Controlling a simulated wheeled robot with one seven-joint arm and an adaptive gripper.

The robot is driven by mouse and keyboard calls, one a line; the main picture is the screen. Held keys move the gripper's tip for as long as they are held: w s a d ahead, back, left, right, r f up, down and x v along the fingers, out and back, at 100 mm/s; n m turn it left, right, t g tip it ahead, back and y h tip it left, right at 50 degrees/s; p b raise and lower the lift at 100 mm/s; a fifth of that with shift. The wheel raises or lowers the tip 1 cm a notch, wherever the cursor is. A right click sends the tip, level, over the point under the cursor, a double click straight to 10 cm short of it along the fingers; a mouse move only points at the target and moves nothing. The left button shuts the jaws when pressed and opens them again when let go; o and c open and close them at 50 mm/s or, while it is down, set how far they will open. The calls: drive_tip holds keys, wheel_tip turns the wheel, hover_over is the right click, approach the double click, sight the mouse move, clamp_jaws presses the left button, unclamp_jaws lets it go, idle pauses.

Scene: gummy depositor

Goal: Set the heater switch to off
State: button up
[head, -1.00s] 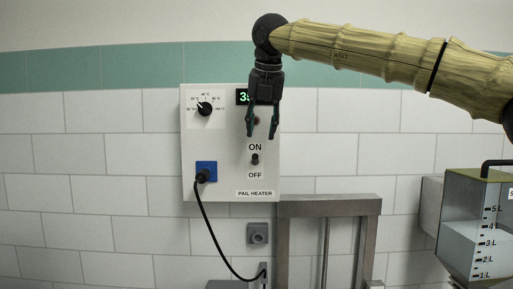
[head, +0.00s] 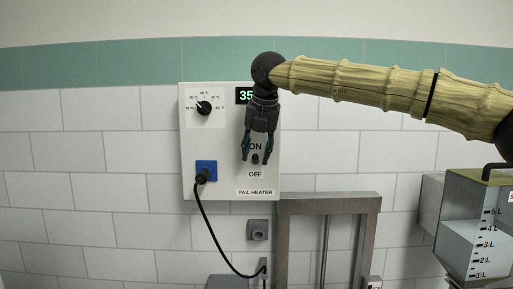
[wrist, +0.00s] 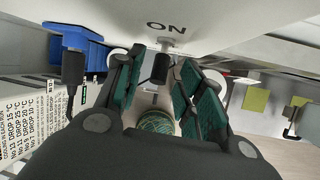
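The heater switch (head: 254,159) is a small dark toggle between the ON and OFF labels on a white panel marked PAIL HEATER (head: 225,185). I cannot tell which way its lever leans. My gripper (head: 256,161) points down in front of the panel with its green-padded fingers apart, one on each side of the switch in the head view, partly covering the ON label. In the wrist view the dark switch lever (wrist: 160,68) shows between the open fingers (wrist: 155,72), near the ON label. Nothing is held. Contact with the lever cannot be made out.
The panel also carries a dial (head: 204,108), a green display (head: 245,96) and a blue socket (head: 206,171) with a black plug and hanging cable (head: 212,240). A metal frame (head: 328,205) stands below right. A graduated tank (head: 470,240) is at far right.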

drive_tip(key=shift+w+a+f, duration=0.1)
drive_tip(key=shift+w+f, duration=0.3)
drive_tip(key=shift+s, duration=0.1)
drive_tip(key=shift+c, duration=0.8)
drive_tip(key=shift+r, duration=0.1)
clamp_jaws()
